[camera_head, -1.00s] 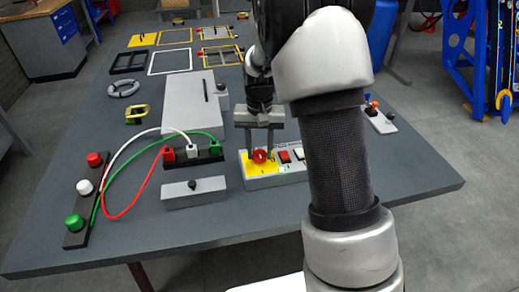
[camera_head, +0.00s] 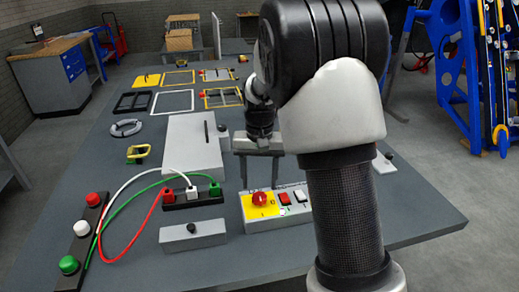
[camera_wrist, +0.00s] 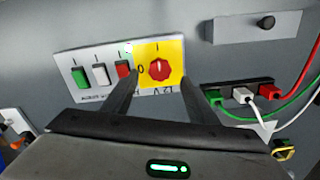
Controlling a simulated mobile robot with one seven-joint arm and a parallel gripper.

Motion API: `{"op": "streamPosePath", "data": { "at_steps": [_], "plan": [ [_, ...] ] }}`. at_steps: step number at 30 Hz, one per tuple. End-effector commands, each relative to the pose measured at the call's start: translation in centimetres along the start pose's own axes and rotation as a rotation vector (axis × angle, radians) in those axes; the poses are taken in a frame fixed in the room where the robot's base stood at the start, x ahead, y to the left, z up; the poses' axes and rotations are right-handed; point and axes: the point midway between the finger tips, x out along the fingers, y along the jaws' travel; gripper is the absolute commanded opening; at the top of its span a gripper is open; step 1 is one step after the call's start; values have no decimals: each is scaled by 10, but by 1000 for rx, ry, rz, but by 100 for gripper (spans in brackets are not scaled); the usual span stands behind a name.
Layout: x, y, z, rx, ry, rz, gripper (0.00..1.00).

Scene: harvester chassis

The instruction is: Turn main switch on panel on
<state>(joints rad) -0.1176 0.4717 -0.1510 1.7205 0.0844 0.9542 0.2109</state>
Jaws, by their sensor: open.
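The main switch is a red rotary knob (camera_head: 260,199) on a yellow plate (camera_head: 275,210) at the left end of a light grey panel (camera_head: 296,212). In the wrist view the knob (camera_wrist: 160,70) shows between the marks "O" and "I"; which mark it points to is too small to tell. My gripper (camera_head: 259,186) is open and empty, its fingers pointing down just behind the knob in the head view. In the wrist view its fingers (camera_wrist: 158,82) are spread on either side below the knob and look apart from it.
Red and white rocker switches (camera_head: 292,197) sit beside the plate, partly hidden by my arm. A grey box with a black knob (camera_head: 192,234) and a socket strip with cables (camera_head: 192,196) stand to the left. A large grey box (camera_head: 195,145) stands behind.

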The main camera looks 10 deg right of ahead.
Motion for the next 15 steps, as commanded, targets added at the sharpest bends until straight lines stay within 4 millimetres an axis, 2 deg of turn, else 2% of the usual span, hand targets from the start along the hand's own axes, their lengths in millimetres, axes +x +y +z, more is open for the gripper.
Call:
{"op": "streamPosePath", "data": {
  "at_steps": [1, 9, 15],
  "plan": [
    [-16, 0, -1, 0, 5, -2, 53],
    [-81, 0, -1, 1, 5, -1, 53],
    [-113, 0, -1, 1, 2, 0, 53]
  ]
}}
